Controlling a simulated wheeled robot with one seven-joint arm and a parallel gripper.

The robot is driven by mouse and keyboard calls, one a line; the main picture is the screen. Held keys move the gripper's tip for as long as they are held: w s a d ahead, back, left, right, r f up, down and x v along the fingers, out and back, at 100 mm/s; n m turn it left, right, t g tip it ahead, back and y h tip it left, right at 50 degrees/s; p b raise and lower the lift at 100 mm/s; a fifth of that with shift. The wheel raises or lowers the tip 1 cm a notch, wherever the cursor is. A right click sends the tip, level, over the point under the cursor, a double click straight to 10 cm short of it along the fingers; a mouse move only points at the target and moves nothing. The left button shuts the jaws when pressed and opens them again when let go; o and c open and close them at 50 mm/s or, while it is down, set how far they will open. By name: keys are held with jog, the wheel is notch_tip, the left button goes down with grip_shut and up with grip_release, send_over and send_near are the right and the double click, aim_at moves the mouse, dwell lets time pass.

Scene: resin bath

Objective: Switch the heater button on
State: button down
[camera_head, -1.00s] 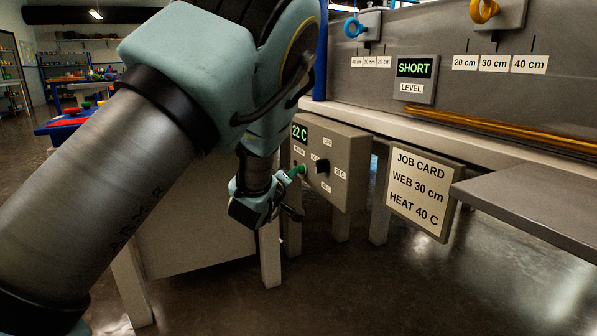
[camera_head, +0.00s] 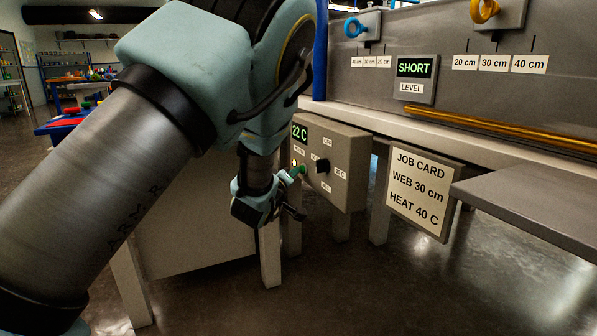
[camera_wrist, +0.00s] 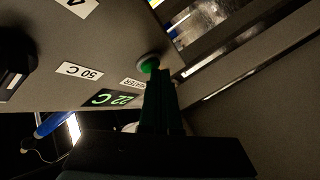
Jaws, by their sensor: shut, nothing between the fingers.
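The heater button is a green round button (camera_wrist: 149,63) on the grey control box (camera_head: 345,180), beside the HEATER label in the wrist view. My gripper (camera_head: 301,170) is shut and empty, its green fingertips at the left part of the box face. In the wrist view, my fingertips (camera_wrist: 158,74) reach the button's edge and hide part of it. I cannot tell whether they press on it. The display (camera_head: 299,132) reads 22 C. A small pale, bright spot (camera_head: 294,162) shows on the box left of my fingertips.
A black knob (camera_head: 322,166) sits on the same box, close right of my gripper. A job card (camera_head: 418,190) reads WEB 30 cm, HEAT 40 C. A grey shelf (camera_head: 535,190) juts out at the right. The floor below is clear.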

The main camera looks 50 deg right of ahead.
jog(key=shift+s+d, duration=0.2)
jog(key=shift+d, duration=0.05)
jog(key=shift+w+a, duration=0.1)
jog(key=shift+a, duration=0.25)
dwell(0.3)
jog(key=w+a, duration=0.2)
jog(key=a, duration=0.3)
jog(key=shift+w+a, duration=0.15)
jog(key=shift+a, duration=0.2)
dwell(0.4)
